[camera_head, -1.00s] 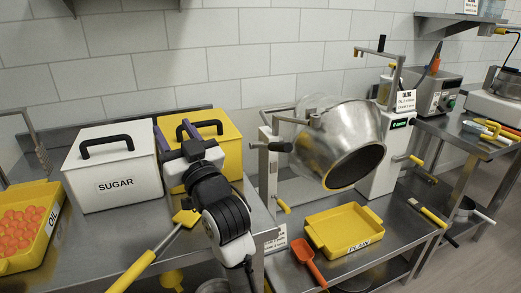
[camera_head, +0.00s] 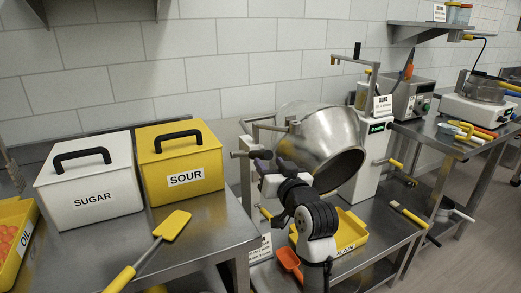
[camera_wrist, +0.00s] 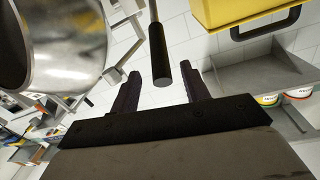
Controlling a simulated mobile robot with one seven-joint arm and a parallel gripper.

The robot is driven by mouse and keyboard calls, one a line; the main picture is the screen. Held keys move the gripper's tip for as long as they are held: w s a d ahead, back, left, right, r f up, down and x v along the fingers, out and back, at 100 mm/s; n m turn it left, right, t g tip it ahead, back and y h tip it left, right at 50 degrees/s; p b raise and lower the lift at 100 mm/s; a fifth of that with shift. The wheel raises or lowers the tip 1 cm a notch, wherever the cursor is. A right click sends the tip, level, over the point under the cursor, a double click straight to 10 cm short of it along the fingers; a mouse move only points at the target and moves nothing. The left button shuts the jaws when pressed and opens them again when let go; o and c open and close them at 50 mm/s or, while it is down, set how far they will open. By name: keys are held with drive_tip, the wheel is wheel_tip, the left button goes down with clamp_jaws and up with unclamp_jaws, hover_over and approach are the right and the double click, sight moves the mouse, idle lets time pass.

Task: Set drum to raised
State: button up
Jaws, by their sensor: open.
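The steel drum (camera_head: 318,138) hangs tilted in its frame, with its dark mouth facing down to the right. It also shows at the upper left of the wrist view (camera_wrist: 60,45). A lever with a black grip (camera_head: 243,154) sticks out on the drum's left side. In the wrist view this black grip (camera_wrist: 161,62) points toward my gripper, its end between the two fingers. My gripper (camera_head: 262,168) is open at the drum's left front. It is also open in the wrist view (camera_wrist: 159,80), and neither finger visibly touches the grip. My arm hides part of the drum's frame.
A yellow tray (camera_head: 352,232) sits below the drum, with an orange scoop (camera_head: 288,262) beside it. White SUGAR (camera_head: 90,188) and yellow SOUR (camera_head: 180,160) boxes and a yellow spatula (camera_head: 172,226) occupy the left table. A white control post (camera_head: 372,165) stands right of the drum.

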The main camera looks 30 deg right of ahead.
sight(260, 152)
drive_tip(key=w, duration=0.2)
drive_tip(key=w+p, duration=0.1)
drive_tip(key=w, duration=0.4)
drive_tip(key=shift+w+d, duration=0.2)
drive_tip(key=shift+d, duration=0.1)
clamp_jaws()
